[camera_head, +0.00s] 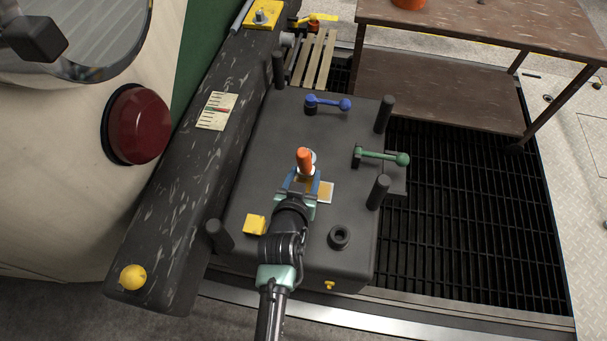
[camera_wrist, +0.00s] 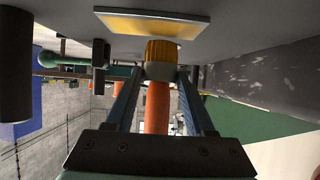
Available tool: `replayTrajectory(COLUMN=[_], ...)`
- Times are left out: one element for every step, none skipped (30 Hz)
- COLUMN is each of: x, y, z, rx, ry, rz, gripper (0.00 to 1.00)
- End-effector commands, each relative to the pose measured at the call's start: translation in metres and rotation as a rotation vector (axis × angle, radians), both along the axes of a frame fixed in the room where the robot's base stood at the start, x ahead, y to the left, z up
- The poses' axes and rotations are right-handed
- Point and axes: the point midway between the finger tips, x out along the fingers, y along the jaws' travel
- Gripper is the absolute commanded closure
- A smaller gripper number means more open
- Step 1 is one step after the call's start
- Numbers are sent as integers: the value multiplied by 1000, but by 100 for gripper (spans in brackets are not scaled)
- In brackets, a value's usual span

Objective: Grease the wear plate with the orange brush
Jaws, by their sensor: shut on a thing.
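The wear plate (camera_head: 327,192) is a small pale plate on top of the dark block. It also shows in the wrist view (camera_wrist: 105,14), with an amber-yellow area over most of its face. The bristle end is right at the plate's edge; I cannot tell whether it touches. My gripper hides part of the plate in the head view.
A grating (camera_head: 460,210) and brown bench (camera_head: 490,25) are right.

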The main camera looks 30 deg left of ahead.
Motion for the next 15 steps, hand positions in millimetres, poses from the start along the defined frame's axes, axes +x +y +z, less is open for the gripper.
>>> replayTrajectory(x=[0,0,0,0,0,0,0,0,0,0,0,0,0,0,0], y=[0,0,0,0,0,0,0,0,0,0,0,0,0,0,0], z=[1,1,1,2,2,4,6,9,12,15,19,23,27,30,34], rx=[0,1,1,1,1,1,1,1,1,1,1,1,1,1,1], ry=[-1,-2,-2,-2,-2,-2,-3,-3,-3,-3,-3,-3,-3,-3,-3], rz=[0,0,0,0,0,0,0,0,0,0,0,0,0,0,0], gripper=[100,100,100,100,100,100,100,100,100,100,100,100,100,100,100])
